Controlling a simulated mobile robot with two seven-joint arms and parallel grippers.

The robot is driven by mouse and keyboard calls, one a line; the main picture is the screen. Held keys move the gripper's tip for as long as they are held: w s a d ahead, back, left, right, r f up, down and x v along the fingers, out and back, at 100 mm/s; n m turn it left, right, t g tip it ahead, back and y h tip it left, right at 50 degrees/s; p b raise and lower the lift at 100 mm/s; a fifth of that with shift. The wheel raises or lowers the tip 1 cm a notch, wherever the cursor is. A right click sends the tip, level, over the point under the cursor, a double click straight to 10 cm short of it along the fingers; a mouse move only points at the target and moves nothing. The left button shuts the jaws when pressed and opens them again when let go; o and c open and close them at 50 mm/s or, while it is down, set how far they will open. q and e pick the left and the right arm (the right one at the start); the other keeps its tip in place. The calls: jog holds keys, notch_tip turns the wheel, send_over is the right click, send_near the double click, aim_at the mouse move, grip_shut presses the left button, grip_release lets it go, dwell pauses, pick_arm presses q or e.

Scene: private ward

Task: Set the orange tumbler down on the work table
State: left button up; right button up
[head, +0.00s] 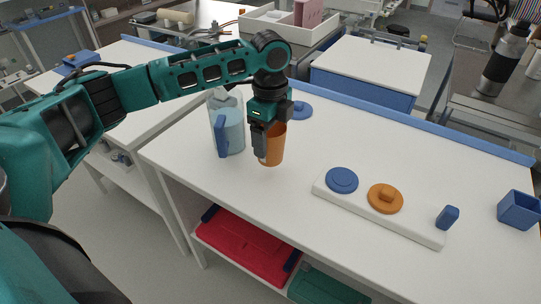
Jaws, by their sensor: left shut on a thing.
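The orange tumbler (275,148) is upright at the left part of the white work table (300,220). My left gripper (266,143) comes down from above and is shut on the tumbler's near left side. The tumbler's base looks at or very close to the table top; I cannot tell whether it touches. Part of its rim is hidden by the gripper. My right gripper is not in view.
A light blue pitcher (233,132) with a dark blue handle stands just left of the tumbler. A white board (410,229) with blue and orange discs lies to the right. A blue open box (519,211) is at the far right. The table's front middle is clear.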

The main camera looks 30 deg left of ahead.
aim_at(270, 131)
pick_arm(q)
notch_tip(270, 131, down, 5)
jog(key=shift+f+b, duration=0.1)
jog(key=shift+b, duration=0.25)
jog(key=shift+f, duration=0.25)
jog(key=o, duration=1.3)
jog(key=shift+f, duration=0.15)
notch_tip(270, 131, up, 12)
jog(key=shift+r+p, duration=0.2)
jog(key=shift+p, duration=0.6)
jog(key=shift+f, duration=0.1)
